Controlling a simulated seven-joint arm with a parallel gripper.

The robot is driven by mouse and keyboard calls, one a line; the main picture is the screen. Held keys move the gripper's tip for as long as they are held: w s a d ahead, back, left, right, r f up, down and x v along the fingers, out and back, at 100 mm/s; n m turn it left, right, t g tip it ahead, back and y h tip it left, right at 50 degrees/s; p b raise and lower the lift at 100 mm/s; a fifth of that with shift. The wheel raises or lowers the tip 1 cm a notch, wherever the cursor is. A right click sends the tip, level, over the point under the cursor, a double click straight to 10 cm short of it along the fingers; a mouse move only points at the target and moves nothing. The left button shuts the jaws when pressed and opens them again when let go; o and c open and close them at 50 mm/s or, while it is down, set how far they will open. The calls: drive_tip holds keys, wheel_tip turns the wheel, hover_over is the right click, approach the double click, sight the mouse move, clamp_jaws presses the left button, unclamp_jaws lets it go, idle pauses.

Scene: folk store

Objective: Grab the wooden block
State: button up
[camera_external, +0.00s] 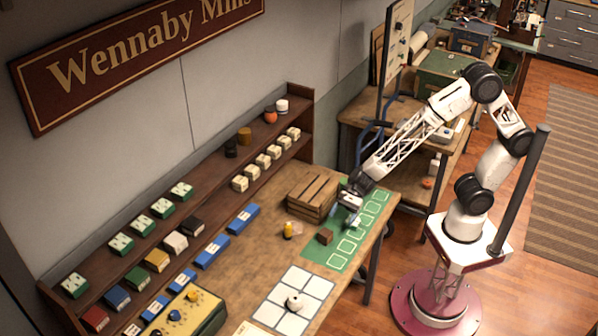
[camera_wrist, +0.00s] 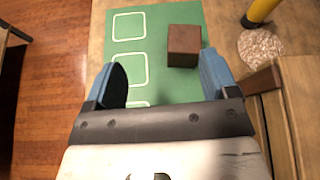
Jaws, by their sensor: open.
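The wooden block (camera_external: 325,237) is a small dark brown cube on the green mat (camera_external: 317,254) near the right end of the table. In the wrist view the block (camera_wrist: 184,45) sits on the mat's right side, ahead of my fingertips and nearer the right one. My gripper (camera_external: 352,216) is over the mat, behind the block and beside the wooden crate. In the wrist view its two blue fingers stand wide apart with nothing between them (camera_wrist: 163,80). The block is apart from both fingers.
The slatted wooden crate (camera_external: 311,194) stands close to my gripper; its edge shows at the wrist view's right (camera_wrist: 272,110). A white gridded board (camera_external: 270,310) lies nearer the camera.

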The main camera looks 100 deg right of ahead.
sight(329, 230)
drive_tip(key=w+d+f+m, duration=0.1)
drive_tip(key=w+d+f+m+t, duration=0.1)
drive_tip(key=f, duration=0.1)
drive_tip(key=shift+m, duration=0.4)
drive_tip(key=shift+w, duration=0.1)
drive_tip(key=shift+x, duration=1.25)
drive_tip(key=shift+x, duration=2.6)
drive_tip(key=shift+f, duration=0.1)
drive_tip(key=c, duration=1)
